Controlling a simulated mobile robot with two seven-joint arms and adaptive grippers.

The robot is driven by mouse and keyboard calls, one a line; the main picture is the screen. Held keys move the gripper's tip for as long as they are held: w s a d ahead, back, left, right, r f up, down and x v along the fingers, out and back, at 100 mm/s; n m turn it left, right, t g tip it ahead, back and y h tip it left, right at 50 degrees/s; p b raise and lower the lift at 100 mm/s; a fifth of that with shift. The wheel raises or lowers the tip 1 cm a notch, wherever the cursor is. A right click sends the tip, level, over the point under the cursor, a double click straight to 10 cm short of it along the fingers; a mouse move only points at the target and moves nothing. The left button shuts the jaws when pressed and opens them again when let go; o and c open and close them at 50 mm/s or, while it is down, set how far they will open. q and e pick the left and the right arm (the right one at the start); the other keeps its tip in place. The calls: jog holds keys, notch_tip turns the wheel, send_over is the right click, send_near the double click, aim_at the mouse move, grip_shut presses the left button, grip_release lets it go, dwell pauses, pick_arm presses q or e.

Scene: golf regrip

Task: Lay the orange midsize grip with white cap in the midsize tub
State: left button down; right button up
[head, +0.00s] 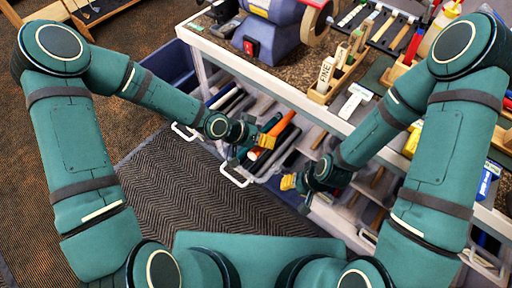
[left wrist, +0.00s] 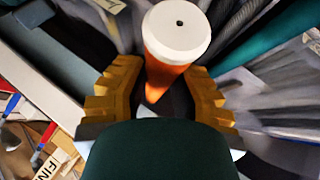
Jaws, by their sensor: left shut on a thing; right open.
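The orange grip shows between my left fingers in the left wrist view (left wrist: 164,76), its white cap (left wrist: 177,30) towards the camera. In the head view its orange body (head: 282,126) shows beside my left gripper (head: 268,131), over the tubs on the bench's lower shelf. My left gripper is shut on the grip, its yellow fingers on either side in the left wrist view (left wrist: 157,100). My right gripper (head: 288,182) is open and empty, lower and to the right. Tubs with white handles (head: 236,178) hold dark and grey grips; I cannot tell which is the midsize tub.
The bench top above carries a grey-blue machine with a red switch (head: 251,47), a wooden rack marked FINE (head: 325,73) and hand tools. The bench's front edge (head: 262,79) lies above my left gripper. A dark ribbed mat (head: 190,210) covers clear floor in front.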

pick_arm(q)
notch_tip(320, 180, down, 5)
jog(key=b, duration=0.3)
jog(key=shift+s+a+f+b, duration=0.1)
jog(key=shift+f+b, duration=0.05)
jog(key=shift+b, duration=0.15)
jog(key=shift+f, duration=1.85)
jog(key=shift+s+a+f, duration=0.1)
jog(key=shift+s+f, duration=0.1)
jog(key=shift+f, duration=0.3)
jog(key=c, duration=0.8)
grip_release()
jog(key=v, duration=1.2)
jog(key=shift+w+r, duration=0.15)
jog(key=shift+r, duration=0.45)
